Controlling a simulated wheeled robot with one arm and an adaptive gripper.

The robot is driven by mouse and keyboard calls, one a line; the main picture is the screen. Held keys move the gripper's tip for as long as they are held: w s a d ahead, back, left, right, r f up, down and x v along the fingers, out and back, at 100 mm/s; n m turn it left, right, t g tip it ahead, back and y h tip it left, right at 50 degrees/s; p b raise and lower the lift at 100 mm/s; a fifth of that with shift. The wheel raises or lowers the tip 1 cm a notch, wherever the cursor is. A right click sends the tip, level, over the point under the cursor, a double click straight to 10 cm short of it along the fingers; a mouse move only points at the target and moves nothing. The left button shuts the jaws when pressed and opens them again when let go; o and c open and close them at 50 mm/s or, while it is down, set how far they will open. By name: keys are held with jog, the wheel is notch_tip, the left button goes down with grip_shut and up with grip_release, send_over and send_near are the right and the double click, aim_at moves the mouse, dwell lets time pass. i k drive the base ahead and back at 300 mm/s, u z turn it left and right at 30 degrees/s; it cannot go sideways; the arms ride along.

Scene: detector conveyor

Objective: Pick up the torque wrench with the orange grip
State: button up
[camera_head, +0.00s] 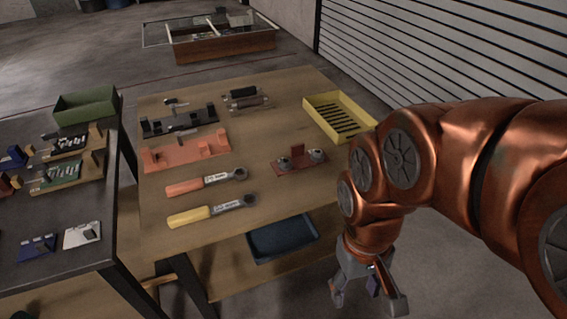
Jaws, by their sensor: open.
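The torque wrench with the orange grip (206,181) lies flat on the wooden table (262,208), its grip to the left and its dark ring head to the right. A similar wrench with a yellow grip (212,210) lies just in front of it. My gripper (369,305) is at the lower right, off the table's right front edge and well apart from both wrenches. Its fingers point down, spread open, with no tool held. A small dark bluish piece shows between the fingers; I cannot tell what it is.
An orange fixture (185,151) stands behind the wrenches, with a black one behind it. A red block fixture (299,160) and a yellow slotted tray (337,115) stand to the right. A blue tray (283,238) sits on the lower shelf. A dark table (60,265) with parts adjoins at left.

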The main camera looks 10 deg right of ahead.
aim_at(190, 185)
jog(key=k, duration=0.5)
jog(key=u, duration=1.2)
jog(key=i, duration=1.2)
jog(key=z, duration=0.1)
